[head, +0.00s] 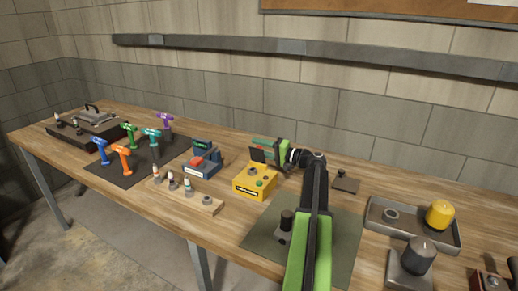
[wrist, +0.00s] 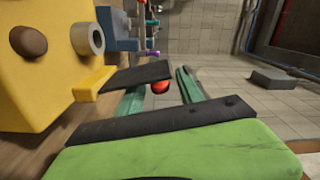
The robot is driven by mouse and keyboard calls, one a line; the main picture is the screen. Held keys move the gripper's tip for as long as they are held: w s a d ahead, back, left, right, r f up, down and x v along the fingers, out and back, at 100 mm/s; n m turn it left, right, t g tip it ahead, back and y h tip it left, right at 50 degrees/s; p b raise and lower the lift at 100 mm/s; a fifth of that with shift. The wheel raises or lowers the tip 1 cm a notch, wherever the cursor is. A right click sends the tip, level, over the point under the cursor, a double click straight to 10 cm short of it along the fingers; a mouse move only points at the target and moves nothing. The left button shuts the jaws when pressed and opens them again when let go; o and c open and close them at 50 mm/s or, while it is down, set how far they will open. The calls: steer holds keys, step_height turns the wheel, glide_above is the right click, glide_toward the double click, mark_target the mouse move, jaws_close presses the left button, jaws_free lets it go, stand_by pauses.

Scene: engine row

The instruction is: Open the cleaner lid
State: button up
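The likely cleaner is a low dark box (head: 85,132) at the far left end of the bench in the head view. Its grey lid (head: 98,117), with an arched handle, appears to lie flat on top. My gripper (head: 262,152) is above and beside the yellow box, far to the right of the cleaner and touching nothing that I can make out. I cannot make out the cleaner in the wrist view.
The yellow button box (head: 255,182) is close to my gripper and fills the left of the wrist view (wrist: 45,75). A wall is behind.

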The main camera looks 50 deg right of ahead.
jaws_close()
stand_by(1.2)
